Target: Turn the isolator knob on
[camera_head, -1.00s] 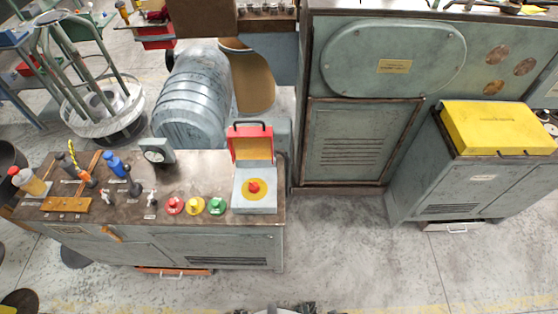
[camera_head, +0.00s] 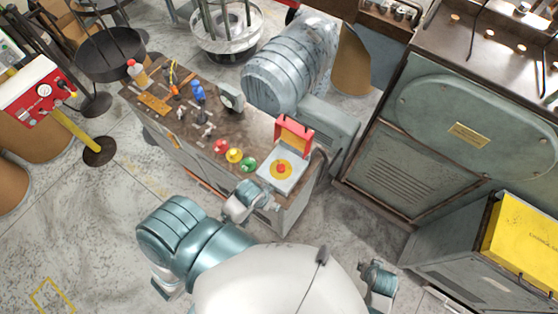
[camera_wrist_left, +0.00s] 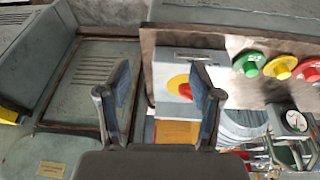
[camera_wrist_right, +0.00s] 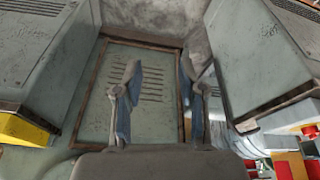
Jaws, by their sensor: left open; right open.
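The red knob (camera_head: 281,168) sits on a yellow disc on a grey box (camera_head: 274,182) with its red lid (camera_head: 293,135) raised, at the right end of the bench. My left arm reaches toward the bench's front edge in the head view. In the left wrist view my left gripper (camera_wrist_left: 161,85) is open and empty, and the knob (camera_wrist_left: 185,91) shows beyond its fingers, partly covered by the right-hand one. My right gripper (camera_wrist_right: 160,75) is open and empty, facing a louvred cabinet panel. I cannot make out the knob's marking.
Red (camera_head: 221,146), yellow (camera_head: 234,155) and green (camera_head: 248,165) buttons stand left of the box. A gauge (camera_head: 230,97) and several tools are farther along the bench. A large grey-green cabinet (camera_head: 400,140) and yellow case (camera_head: 522,245) are at right. Floor in front is clear.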

